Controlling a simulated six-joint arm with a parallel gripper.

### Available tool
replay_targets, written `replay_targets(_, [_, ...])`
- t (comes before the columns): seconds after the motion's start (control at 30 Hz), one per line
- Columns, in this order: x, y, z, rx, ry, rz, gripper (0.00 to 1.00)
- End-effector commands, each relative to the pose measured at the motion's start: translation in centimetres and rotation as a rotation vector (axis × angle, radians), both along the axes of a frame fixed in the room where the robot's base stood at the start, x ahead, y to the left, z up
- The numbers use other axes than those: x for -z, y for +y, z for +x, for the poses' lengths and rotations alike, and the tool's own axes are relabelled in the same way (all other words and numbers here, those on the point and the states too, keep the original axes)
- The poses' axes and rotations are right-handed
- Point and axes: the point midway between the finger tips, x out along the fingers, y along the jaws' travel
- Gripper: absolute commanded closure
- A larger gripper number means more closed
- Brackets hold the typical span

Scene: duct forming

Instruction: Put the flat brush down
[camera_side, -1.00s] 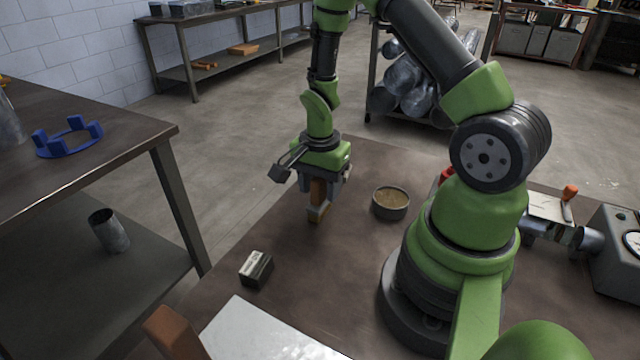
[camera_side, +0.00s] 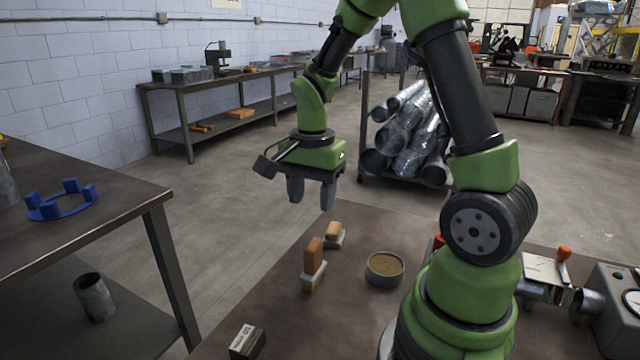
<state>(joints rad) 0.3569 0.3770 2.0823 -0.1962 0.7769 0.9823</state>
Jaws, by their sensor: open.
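The flat brush (camera_side: 314,262) stands on the brown work table, its orange-brown wooden handle up and its pale bristle end down. My gripper (camera_side: 311,194) is above and behind it in the picture, clear of it. Its two grey fingers point down, are apart and hold nothing. A second, smaller wooden-handled piece (camera_side: 334,235) stands on the table just behind the brush, to its right.
A round tin (camera_side: 385,268) with brown contents stands right of the brush. A dark block with a white label (camera_side: 247,341) lies at the front left. The table (camera_side: 290,310) is bare between them.

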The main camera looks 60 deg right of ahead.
Motion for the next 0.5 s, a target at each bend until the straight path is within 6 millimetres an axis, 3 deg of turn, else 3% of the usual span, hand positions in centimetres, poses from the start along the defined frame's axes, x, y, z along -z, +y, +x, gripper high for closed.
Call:
replay_targets(0.23, [-6.9,4.4,-1.7,-0.355,-0.204,-0.043,0.51])
replay_targets(0.4, [-11.2,8.3,-5.2,-0.703,-0.396,-0.103,0.51])
replay_targets(0.5, [-12.7,10.0,-7.4,-0.881,-0.495,-0.145,0.51])
